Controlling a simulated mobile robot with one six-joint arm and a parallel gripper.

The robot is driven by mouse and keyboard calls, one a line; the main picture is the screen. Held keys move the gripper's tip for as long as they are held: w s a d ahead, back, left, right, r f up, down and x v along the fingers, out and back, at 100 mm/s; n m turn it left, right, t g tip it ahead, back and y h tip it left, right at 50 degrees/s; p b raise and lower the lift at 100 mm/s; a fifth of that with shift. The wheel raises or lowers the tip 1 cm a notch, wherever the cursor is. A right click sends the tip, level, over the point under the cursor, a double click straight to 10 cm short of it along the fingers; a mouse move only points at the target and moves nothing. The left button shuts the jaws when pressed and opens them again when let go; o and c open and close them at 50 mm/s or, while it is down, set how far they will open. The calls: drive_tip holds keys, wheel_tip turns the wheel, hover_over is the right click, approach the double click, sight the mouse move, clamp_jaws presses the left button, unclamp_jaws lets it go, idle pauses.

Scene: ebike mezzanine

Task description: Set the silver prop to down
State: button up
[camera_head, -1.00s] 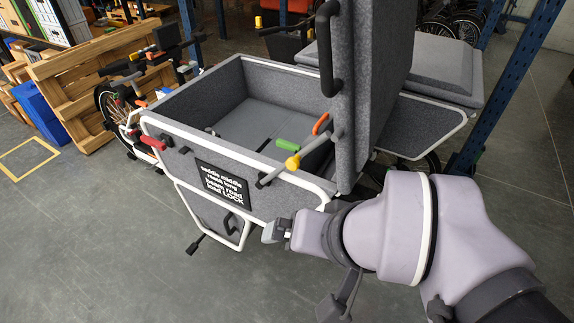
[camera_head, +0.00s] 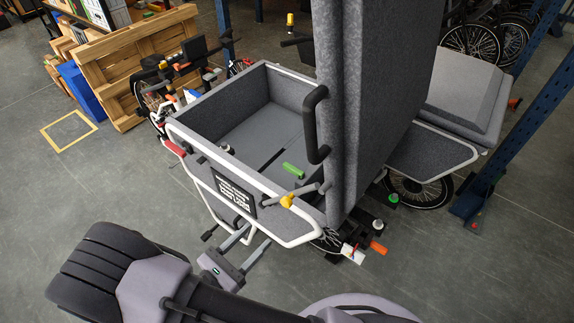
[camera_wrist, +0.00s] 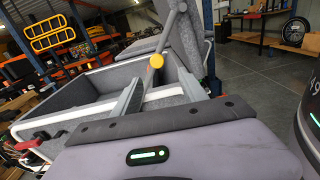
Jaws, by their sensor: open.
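The silver prop (camera_head: 307,191) is a bar with a yellow knob (camera_head: 287,200), at the near right corner of a grey felt cargo box (camera_head: 190,112). It runs toward the upright lid (camera_head: 366,90); its exact joint to the lid is unclear. In the wrist view the prop (camera_wrist: 173,28) rises above the yellow knob (camera_wrist: 157,61), which appears between my fingers. My gripper (camera_head: 256,234) is open and empty, at the outside of the box's near wall, left of and below the knob. The fingers (camera_wrist: 160,78) point toward the prop and appear apart from it.
The lid carries a black handle (camera_head: 314,124). A green grip (camera_head: 293,170) and a black label plate (camera_head: 233,192) are near the white-framed box wall. A blue rack post (camera_head: 520,110) stands right. Open floor (camera_head: 70,200) lies left.

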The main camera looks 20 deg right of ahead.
sight(293, 196)
drive_tip(key=shift+n+t, duration=0.3)
drive_tip(key=x, duration=1.1)
drive_tip(key=f+x, duration=0.1)
drive_tip(key=x, duration=0.5)
drive_tip(key=shift+w+a, duration=0.1)
drive_tip(key=shift+w, duration=0.05)
clamp_jaws()
